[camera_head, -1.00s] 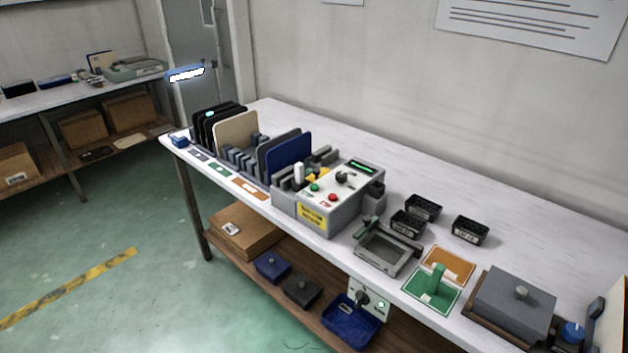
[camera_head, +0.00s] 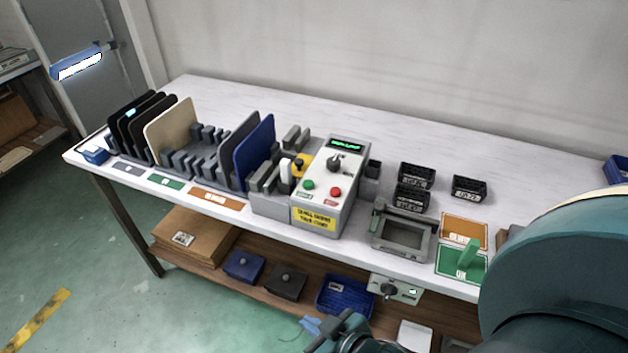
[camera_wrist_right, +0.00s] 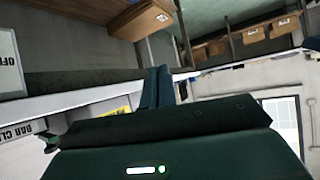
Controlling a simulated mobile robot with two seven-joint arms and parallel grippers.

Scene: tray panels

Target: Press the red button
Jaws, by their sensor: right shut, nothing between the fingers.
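The red button (camera_head: 336,192) sits on the sloped front panel of a grey control box (camera_head: 345,162), to the right of a green button (camera_head: 308,185). Nothing covers it in the head view. My right gripper (camera_head: 312,326) is low at the bottom edge of the head view, in front of the table and well below the button, not touching it. In the wrist view its two fingers (camera_wrist_right: 158,86) lie together, shut and empty. The red button cannot be made out in the wrist view. My left gripper is not in view.
A slotted rack with upright panels, including a blue one (camera_head: 253,150), stands left of the box. A grey frame fixture (camera_head: 402,236) and black bins (camera_head: 468,189) are to the right. The table edge and lower shelf (camera_head: 200,265) lie near my right gripper.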

